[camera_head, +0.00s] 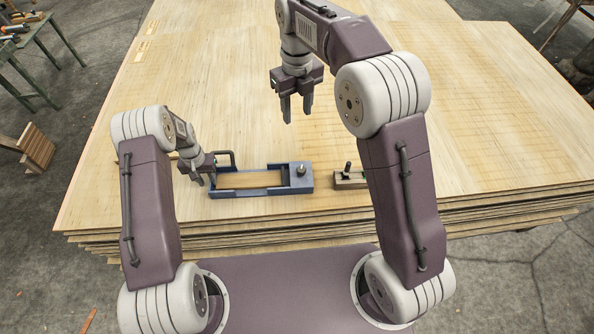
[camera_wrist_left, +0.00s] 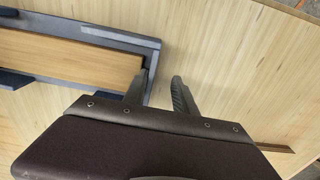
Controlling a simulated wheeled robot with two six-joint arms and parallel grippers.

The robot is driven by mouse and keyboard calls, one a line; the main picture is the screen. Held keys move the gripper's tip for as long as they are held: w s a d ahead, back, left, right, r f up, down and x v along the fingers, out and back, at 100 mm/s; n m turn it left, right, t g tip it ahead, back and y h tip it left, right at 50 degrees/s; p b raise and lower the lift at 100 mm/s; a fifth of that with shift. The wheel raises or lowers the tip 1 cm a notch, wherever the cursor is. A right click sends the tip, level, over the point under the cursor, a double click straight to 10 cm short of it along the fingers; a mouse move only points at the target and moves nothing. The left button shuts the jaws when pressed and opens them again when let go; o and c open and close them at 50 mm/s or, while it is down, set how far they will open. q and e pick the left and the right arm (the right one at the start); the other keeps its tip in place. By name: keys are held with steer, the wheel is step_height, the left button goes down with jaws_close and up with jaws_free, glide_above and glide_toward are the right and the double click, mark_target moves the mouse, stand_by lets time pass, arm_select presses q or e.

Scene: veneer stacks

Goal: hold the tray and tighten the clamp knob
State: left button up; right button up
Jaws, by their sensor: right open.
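The blue tray (camera_head: 240,191) lies on the wood sheets in front of me, with a pale wooden strip (camera_head: 254,179) inside it. A grey knob (camera_head: 301,169) stands on the block at its right end. My left gripper (camera_head: 209,180) is at the tray's left end. In the left wrist view the fingers (camera_wrist_left: 161,78) are apart, one over the tray (camera_wrist_left: 110,35) side and one outside it, with the end wall between them. A gap shows beside the outer finger. My right gripper (camera_head: 297,118) is open and empty, above the sheets behind the tray.
The veneer stack (camera_head: 200,80) is mostly clear behind. Its front edge is close to my base.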

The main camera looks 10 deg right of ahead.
arm_select(q)
step_height(320, 180, up, 19)
steer(key=p, duration=0.6)
stand_by(0.3)
stand_by(0.4)
